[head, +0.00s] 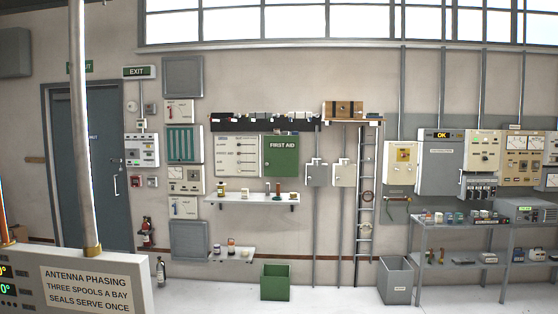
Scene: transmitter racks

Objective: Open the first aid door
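The first aid door (281,161) is a green panel labelled "FIRST AID" on the far wall, near the middle of the head view. It looks shut. It sits just right of a white panel with printed lines of text, below a dark rail and above a white shelf. A handle on it is too small to make out. My gripper is not in view.
A white shelf (252,198) with small items juts out below the door. A green bin (275,282) and a grey bin (395,280) stand on the floor. A metal rack (460,262) is at right. A signed panel (92,285) and pole (82,130) stand near at left.

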